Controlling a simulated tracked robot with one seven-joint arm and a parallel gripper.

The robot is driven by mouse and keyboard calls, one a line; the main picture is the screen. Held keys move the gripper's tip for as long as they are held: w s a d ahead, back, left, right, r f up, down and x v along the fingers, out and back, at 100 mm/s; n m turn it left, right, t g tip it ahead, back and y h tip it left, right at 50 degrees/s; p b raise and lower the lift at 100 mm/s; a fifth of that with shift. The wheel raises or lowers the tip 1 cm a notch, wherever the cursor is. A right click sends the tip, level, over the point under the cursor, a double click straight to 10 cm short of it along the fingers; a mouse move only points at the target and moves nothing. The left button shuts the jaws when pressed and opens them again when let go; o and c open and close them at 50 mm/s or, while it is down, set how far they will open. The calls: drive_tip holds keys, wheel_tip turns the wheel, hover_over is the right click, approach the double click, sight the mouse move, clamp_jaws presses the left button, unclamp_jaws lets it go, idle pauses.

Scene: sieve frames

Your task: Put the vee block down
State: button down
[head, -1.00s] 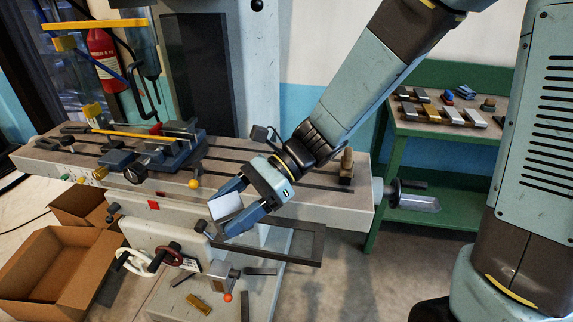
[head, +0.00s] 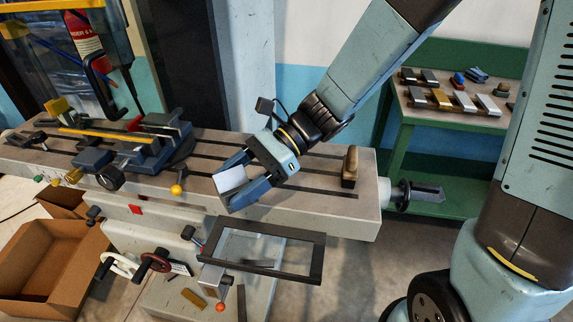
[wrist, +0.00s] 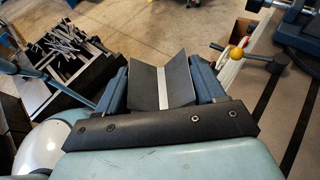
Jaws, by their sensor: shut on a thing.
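My gripper (head: 233,190) is shut on the vee block (head: 230,179), a pale grey block held between the two blue fingers. In the head view it is in front of the slotted machine table (head: 325,187), near its front edge; I cannot tell whether it is over the table or just off it. In the wrist view the vee block (wrist: 164,86) shows its dark V-shaped faces with a light strip down the middle. The gripper's fingers (wrist: 163,88) stand on either side of it.
A blue vise (head: 145,148) is clamped on the table's left part. A small brown-topped block (head: 350,167) stands at the table's right end. A dark frame (head: 318,262) juts out below the table front. A green bench (head: 400,140) with several metal blocks stands at the back right. A cardboard box (head: 50,270) is at the lower left.

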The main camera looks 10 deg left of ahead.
drive_tip(key=shift+s+a, duration=0.2)
drive_tip(key=shift+s, duration=0.05)
drive_tip(key=shift+w+d+r, duration=0.15)
drive_tip(key=shift+w+r, duration=0.05)
drive_tip(key=shift+w, duration=0.2)
drive_tip(key=w+f+v, duration=0.1)
drive_tip(key=f+v, duration=0.1)
drive_tip(key=v, duration=1)
drive_tip(key=w+f+v, duration=0.1)
drive_tip(key=f+v, duration=0.1)
drive_tip(key=v, duration=1.1)
drive_tip(key=a+f, duration=0.3)
drive_tip(key=a, duration=0.1)
drive_tip(key=a+f, duration=0.3)
drive_tip(key=a, duration=0.1)
drive_tip(key=a+f, duration=0.2)
drive_tip(key=a, duration=0.2)
drive_tip(key=shift+s+f, duration=0.25)
drive_tip(key=shift+f, duration=0.15)
drive_tip(key=shift+a+f, duration=0.55)
drive_tip(key=shift+f, duration=0.1)
drive_tip(key=shift+a+f, duration=0.1)
drive_tip(key=shift+f, duration=1.5)
